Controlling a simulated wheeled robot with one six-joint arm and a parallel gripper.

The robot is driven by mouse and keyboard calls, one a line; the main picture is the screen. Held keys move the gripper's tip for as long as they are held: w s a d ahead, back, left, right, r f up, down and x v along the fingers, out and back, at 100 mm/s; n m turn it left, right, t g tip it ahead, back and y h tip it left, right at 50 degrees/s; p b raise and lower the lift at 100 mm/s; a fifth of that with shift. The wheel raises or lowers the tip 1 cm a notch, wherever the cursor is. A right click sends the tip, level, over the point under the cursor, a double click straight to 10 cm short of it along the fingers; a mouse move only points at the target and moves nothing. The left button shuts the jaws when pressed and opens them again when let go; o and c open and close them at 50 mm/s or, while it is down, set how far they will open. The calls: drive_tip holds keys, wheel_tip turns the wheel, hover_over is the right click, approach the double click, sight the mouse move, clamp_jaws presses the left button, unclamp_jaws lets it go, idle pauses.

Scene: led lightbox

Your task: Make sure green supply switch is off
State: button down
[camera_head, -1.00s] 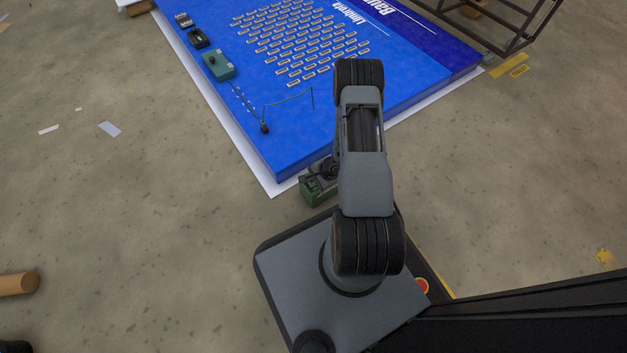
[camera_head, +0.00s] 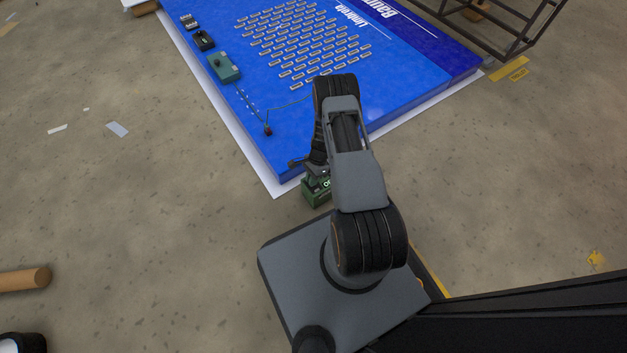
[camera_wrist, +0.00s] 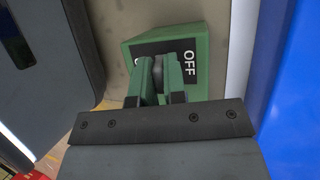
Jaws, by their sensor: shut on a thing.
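The green supply switch box (camera_head: 316,194) stands at the near corner of the blue panel, partly hidden by my arm in the head view. In the wrist view the green box (camera_wrist: 200,40) shows a black label reading OFF on its right side. A second label on its left is mostly covered. My gripper (camera_wrist: 160,85) is shut on the dark grey switch lever (camera_wrist: 158,70), which stands between its two fingers. The lever's base is hidden, so I cannot tell which way it is set.
The blue panel (camera_head: 285,135) lies beyond the switch on a white sheet. It carries rows of small light bars, a teal box (camera_head: 224,68) and a small dark red part (camera_head: 267,131) with a wire. A dark metal frame (camera_head: 500,30) stands at the back right. Floor at left is mostly clear.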

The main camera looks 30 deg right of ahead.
drive_tip(key=shift+w+a+f+g+b, duration=0.15)
drive_tip(key=shift+w+g+b, duration=0.2)
drive_tip(key=shift+g+b, duration=0.65)
drive_tip(key=c, duration=1.5)
unclamp_jaws()
drive_tip(key=shift+a, duration=0.1)
drive_tip(key=shift+o, duration=0.2)
drive_tip(key=p+v, duration=0.4)
drive_tip(key=v, duration=1)
